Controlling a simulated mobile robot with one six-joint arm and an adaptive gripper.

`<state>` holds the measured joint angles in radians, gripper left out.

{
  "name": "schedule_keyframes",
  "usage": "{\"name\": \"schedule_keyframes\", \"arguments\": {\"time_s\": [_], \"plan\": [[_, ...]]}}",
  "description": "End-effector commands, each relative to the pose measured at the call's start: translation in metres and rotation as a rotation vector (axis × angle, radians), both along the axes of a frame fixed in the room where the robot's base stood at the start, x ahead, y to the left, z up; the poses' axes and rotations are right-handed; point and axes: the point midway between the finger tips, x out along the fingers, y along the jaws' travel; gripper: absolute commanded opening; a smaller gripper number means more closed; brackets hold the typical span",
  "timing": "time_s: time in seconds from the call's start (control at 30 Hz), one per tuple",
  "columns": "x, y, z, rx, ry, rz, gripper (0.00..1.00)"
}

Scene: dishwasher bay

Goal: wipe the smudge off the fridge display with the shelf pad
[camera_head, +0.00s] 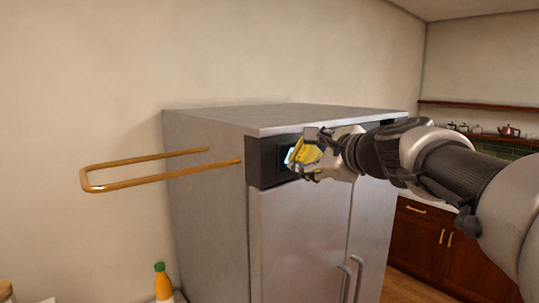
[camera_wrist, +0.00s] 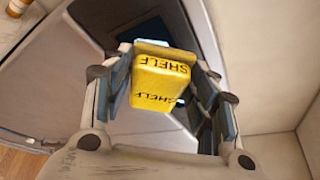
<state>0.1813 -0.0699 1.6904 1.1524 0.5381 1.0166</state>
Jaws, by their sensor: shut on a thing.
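The fridge (camera_head: 207,190) is a tall steel cabinet with a dark panel (camera_head: 262,163) along its upper front. Its lit display (camera_head: 289,155) shows as a small bluish patch beside my gripper. My gripper (camera_head: 302,157) is shut on the yellow shelf pad (camera_head: 307,150) and holds it at the display. In the wrist view, the pad (camera_wrist: 158,82) is marked "SHELF" and sits between the fingers of my gripper (camera_wrist: 162,92). A pale blue layer shows at the pad's far edge. The pad and gripper hide most of the display. I cannot see the smudge or tell whether the pad touches the display.
A brass rail (camera_head: 150,183) juts out at the left of the fridge. An orange bottle (camera_head: 163,283) stands low at the left. Two door handles (camera_head: 346,282) are below the panel. Dark wooden cabinets (camera_head: 425,240) and a shelf with pots are at the right.

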Motion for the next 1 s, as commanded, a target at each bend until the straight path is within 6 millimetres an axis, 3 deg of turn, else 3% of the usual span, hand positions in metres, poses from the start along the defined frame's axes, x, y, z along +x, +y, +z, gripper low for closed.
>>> {"name": "schedule_keyframes", "arguments": {"time_s": [1.0], "plan": [[0.016,0.012,0.0,0.0,0.0,0.0,0.34]]}}
